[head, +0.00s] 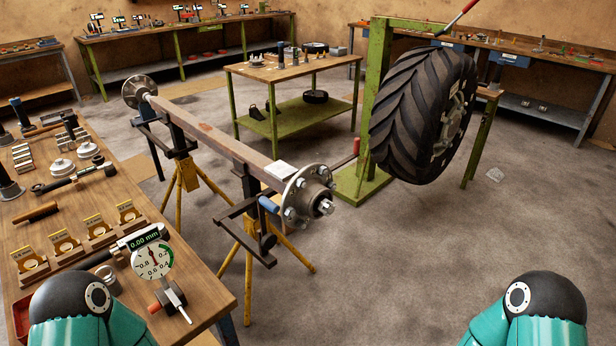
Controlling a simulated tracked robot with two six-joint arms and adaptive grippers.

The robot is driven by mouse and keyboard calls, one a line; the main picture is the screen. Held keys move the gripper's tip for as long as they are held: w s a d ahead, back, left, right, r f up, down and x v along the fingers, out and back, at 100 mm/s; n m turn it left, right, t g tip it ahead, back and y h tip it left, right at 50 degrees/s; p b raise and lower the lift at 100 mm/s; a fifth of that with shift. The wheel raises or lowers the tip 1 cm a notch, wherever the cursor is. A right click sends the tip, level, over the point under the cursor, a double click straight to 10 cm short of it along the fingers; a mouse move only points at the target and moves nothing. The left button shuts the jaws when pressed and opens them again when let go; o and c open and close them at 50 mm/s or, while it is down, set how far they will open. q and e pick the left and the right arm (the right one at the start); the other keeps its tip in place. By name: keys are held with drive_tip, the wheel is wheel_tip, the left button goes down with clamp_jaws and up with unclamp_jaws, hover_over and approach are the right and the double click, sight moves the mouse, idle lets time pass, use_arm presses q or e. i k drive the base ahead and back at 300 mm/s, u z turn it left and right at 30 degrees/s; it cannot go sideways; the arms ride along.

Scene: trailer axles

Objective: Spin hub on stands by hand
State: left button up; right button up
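A long brown axle beam (213,137) lies across two yellow stands with dark cross arms. The near hub (305,194) is a grey metal flange with several studs, at the beam's right end. The far hub (139,92) is a similar grey disc at the beam's left end. The near stand (252,252) and the far stand (183,172) stand on the floor. A pale block or pad (280,170) rests on the beam beside the near hub, and a blue handle (268,205) is below it. Neither gripper is in view; only teal parts of my arms show at the bottom corners.
A wooden bench (190,262) on the left holds a dial gauge (152,260), yellow-labelled blocks and small parts. A large tyre (422,115) is mounted on a green frame (378,80) at right. A green table (292,72) stands behind.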

sight(302, 201)
drive_tip(key=z, duration=1.05)
drive_tip(key=i, duration=4.4)
drive_tip(key=u, duration=1.15)
